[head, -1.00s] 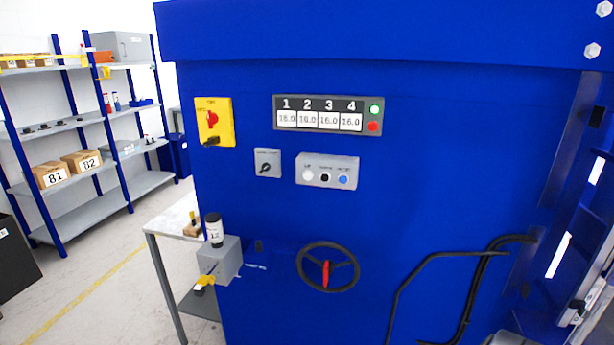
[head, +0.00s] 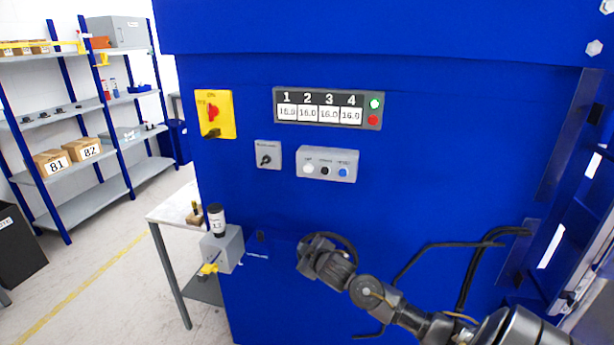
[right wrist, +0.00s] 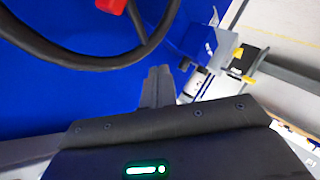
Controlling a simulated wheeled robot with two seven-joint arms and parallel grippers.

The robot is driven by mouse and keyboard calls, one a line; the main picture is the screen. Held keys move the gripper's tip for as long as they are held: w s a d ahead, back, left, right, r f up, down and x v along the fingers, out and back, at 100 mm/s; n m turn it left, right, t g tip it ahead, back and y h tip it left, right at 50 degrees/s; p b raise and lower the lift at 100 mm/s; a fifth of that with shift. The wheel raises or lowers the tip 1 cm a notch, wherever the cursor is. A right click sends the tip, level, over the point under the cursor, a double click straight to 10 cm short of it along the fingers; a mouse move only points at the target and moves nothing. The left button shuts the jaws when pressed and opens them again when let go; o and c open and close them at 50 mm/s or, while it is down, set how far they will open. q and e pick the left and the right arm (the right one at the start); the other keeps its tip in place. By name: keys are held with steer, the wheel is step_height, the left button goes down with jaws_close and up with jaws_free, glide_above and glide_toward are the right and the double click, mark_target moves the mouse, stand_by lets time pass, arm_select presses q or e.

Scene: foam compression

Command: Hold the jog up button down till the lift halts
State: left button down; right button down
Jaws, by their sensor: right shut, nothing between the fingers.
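The grey button box (head: 327,174) is on the blue machine front in the head view. It carries a white button (head: 308,169), a black button (head: 325,171) and a blue button (head: 343,173); their labels are too small to read surely. Nothing touches the box. My right gripper (head: 306,262) is below it, in front of the handwheel (head: 345,239), with its arm coming from the lower right. In the right wrist view its fingers (right wrist: 157,85) are together and empty, beside the black wheel rim (right wrist: 75,58). My left gripper is not in view.
A display (head: 320,115) above the box shows four 16.0 readings. A yellow switch (head: 214,113) and a grey selector (head: 267,155) are to the left. A grey box with a black-topped cylinder (head: 217,220) juts out lower left. Black hoses (head: 465,270) run at right.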

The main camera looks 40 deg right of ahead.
mark_target(308, 169)
steer(key=s+a+r+n+t, duration=0.1)
steer(key=a+r+t, duration=0.1)
steer(key=r, duration=0.9)
steer(key=s+a+r+n+t+p, duration=0.1)
steer(key=s+a+r, duration=0.1)
steer(key=r, duration=0.9)
steer(key=shift+s+a+r+t+y, duration=0.2)
steer(key=shift+r+t+y, duration=0.1)
steer(key=shift+r+t, duration=0.1)
steer(key=shift+w+d, duration=0.1)
steer(key=shift+w+d+f+p, duration=0.1)
steer(key=shift+w+d+p, duration=0.45)
steer(key=shift+w+d, duration=0.45)
steer(key=shift+w+d+r+p, duration=0.1)
steer(key=shift+w+d+p, duration=0.5)
steer(key=shift+d, duration=0.75)
steer(key=shift+w+d+f+p, duration=0.1)
steer(key=shift+w+d+p, duration=0.35)
steer(key=shift+w+d, duration=0.55)
steer(key=shift+s+d, duration=0.1)
steer(key=shift+d, duration=0.15)
steer(key=shift+w+d, duration=0.2)
steer(key=shift+d, duration=0.05)
